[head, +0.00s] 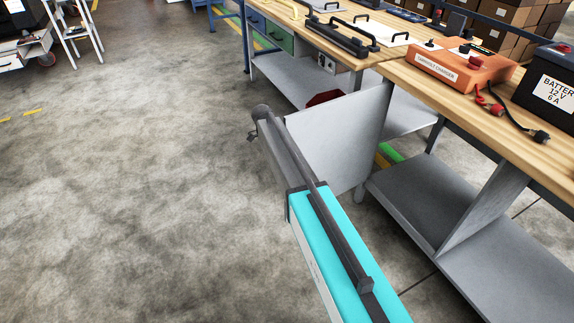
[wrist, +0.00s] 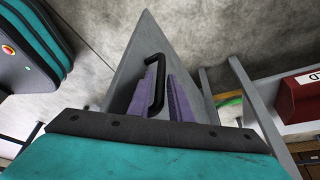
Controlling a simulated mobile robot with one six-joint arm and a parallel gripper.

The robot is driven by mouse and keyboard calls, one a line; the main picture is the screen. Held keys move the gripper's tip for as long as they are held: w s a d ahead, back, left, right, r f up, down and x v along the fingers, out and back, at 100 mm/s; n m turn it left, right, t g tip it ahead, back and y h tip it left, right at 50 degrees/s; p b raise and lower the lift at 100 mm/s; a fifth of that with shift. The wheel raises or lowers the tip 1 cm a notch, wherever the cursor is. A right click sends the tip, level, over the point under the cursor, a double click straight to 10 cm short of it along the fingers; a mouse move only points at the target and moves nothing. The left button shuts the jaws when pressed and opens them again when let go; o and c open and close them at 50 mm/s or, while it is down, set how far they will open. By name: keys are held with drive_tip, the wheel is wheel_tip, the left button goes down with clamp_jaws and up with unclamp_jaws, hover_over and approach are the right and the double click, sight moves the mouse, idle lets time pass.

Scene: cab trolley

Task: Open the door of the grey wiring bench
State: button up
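The grey door (head: 338,140) of the wiring bench stands swung out from under the wooden bench top (head: 420,85), with the open interior beside it. The door also shows edge-on in the wrist view (wrist: 128,72). Its black handle (wrist: 157,72) lies between the purple fingers of my gripper (wrist: 162,88). The fingers look closed on the handle from both sides. In the head view my teal arm covers the lower part of the door, and the fingers and handle are hidden.
An orange charger (head: 460,65) and a black battery (head: 550,85) stand on the bench top. A grey lower shelf (head: 420,195) is at right. A red object (head: 325,97) shows behind the door's top edge. The concrete floor (head: 130,180) at left is clear.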

drive_tip(key=v, duration=1.3)
drive_tip(key=shift+a+r+p, duration=0.2)
drive_tip(key=shift+r+p, duration=0.1)
drive_tip(key=shift+p, duration=0.05)
drive_tip(key=shift+w, duration=0.1)
drive_tip(key=shift+c, duration=0.2)
